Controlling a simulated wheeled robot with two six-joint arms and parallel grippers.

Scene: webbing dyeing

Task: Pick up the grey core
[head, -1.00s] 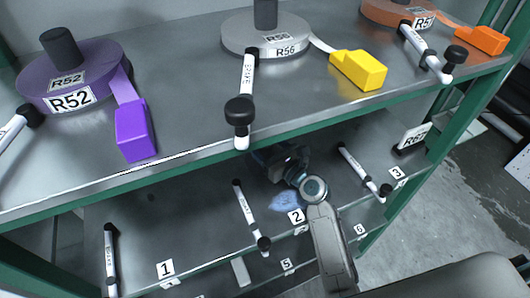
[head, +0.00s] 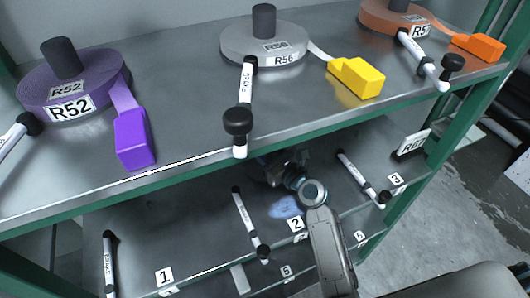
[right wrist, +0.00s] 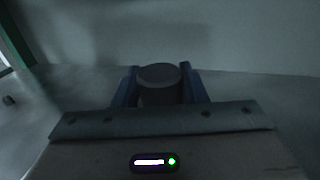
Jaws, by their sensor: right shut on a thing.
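The grey core (right wrist: 160,78) shows in the right wrist view as a dark grey cylinder with a round top. It stands between the two blue fingers of my right gripper (right wrist: 159,88), which is shut on it. In the head view my right arm reaches into the lower shelf, behind the number 2 label, and its gripper is largely hidden under the upper shelf's edge. The core cannot be made out in the head view. My left gripper is in neither view.
The upper shelf (head: 190,110) bears a purple reel (head: 75,90), a grey reel (head: 262,45) and an orange reel (head: 385,18). White rods with black knobs (head: 237,120) stick out at the front. A green post (head: 440,140) stands right of my arm.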

